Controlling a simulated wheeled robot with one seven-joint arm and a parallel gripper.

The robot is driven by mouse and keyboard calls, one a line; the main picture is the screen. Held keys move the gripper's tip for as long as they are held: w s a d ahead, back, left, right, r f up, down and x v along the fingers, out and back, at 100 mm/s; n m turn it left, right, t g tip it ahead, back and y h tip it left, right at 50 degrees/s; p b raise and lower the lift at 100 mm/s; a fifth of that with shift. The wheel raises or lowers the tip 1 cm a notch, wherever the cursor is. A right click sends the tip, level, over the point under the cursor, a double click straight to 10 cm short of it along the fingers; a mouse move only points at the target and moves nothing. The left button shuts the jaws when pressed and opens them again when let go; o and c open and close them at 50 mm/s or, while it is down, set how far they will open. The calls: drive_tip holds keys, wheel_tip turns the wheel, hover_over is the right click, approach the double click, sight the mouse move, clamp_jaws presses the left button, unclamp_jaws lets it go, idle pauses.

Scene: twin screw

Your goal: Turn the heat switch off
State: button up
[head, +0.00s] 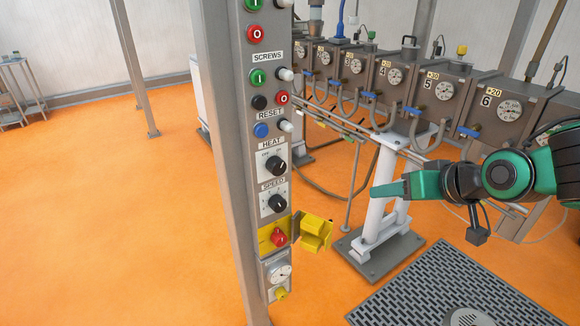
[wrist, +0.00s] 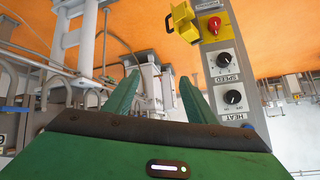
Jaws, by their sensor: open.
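The heat switch (head: 275,164) is a black rotary knob on a pale plate under the "HEAT" label, on the grey control column. It also shows in the wrist view (wrist: 233,97), upside down, at the right. My gripper (head: 378,193) is at the right of the column in the head view, its green fingers pointing left, apart from the panel. In the wrist view the two green fingers (wrist: 158,90) are spread with nothing between them. The knob lies to the right of the fingers there. Its pointer direction is too small to tell for sure.
The similar speed knob (head: 277,202) sits just below the heat knob. Below it are a red switch (head: 279,238) and an open yellow cover (head: 314,233) jutting right. Buttons, including a blue reset (head: 261,130), are above. Machine modules with gauges (head: 445,90) stand behind my gripper.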

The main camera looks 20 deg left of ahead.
sight(282, 166)
drive_tip(key=s+a+r+n+y, duration=0.1)
drive_tip(key=s+a+r+y, duration=0.15)
drive_tip(key=a, duration=0.65)
drive_tip(key=s+a+r+n+y, duration=0.1)
drive_tip(key=a+r+n+y, duration=0.15)
drive_tip(key=a, duration=0.55)
drive_tip(key=shift+m, duration=0.45)
drive_tip(key=x, duration=1.1)
drive_tip(key=shift+s+a+r, duration=0.1)
drive_tip(key=shift+s, duration=0.05)
drive_tip(key=c, duration=1)
